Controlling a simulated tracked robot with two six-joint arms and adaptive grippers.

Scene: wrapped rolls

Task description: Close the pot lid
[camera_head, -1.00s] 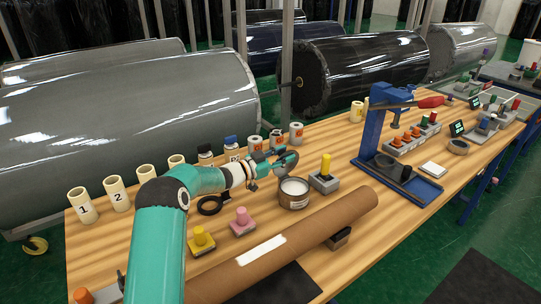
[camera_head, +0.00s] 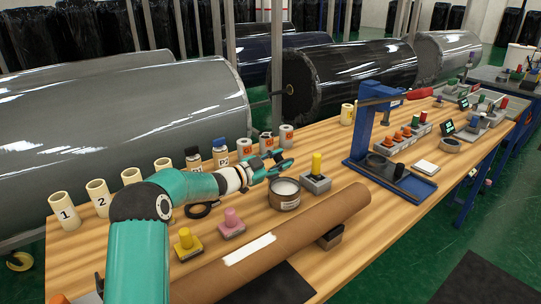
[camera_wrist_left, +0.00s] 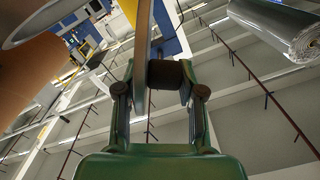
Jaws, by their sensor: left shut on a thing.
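The pot (camera_head: 284,203) is a small round metal tin with pale contents showing at its open top. It stands on the wooden table in the head view. My left gripper (camera_head: 275,164) is just behind and above the pot. In the left wrist view its fingers (camera_wrist_left: 162,92) are shut on the dark knob (camera_wrist_left: 167,74) of the lid. The lid (camera_wrist_left: 142,45) shows there as a thin plate, nearly edge-on. The lid is tilted and apart from the pot; in the head view the gripper partly hides it. My right gripper is not in view.
A long brown roll (camera_head: 300,232) lies in front of the pot. A grey block with a yellow knob (camera_head: 316,166) stands right of it. A black ring (camera_head: 199,211) and a pink-knobbed block (camera_head: 232,222) lie left. A blue press (camera_head: 362,125) stands further right.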

